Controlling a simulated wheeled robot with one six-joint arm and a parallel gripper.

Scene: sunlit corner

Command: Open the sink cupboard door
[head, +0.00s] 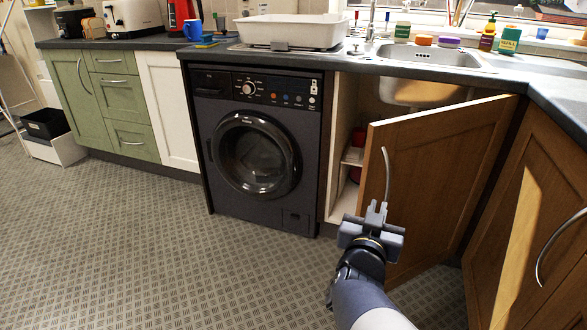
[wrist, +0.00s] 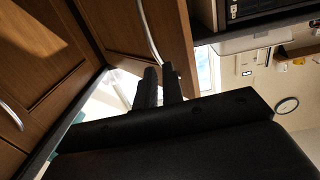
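The wooden sink cupboard door (head: 440,165) stands part open, swung out from its hinge side at the right. A gap shows the inside of the cupboard at its left. Its curved metal handle (head: 386,172) is near the door's free edge and also shows in the wrist view (wrist: 150,32). My gripper (head: 377,208) is at the lower end of the handle. In the wrist view its two dark fingers (wrist: 160,75) are close together, with the handle's end between their tips. The fingers partly hide the contact.
A black washing machine (head: 262,150) stands left of the cupboard. Another wooden door (head: 525,220) with a handle is close on the right. The sink (head: 430,54) and worktop are above. The patterned floor (head: 200,265) is clear at the left.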

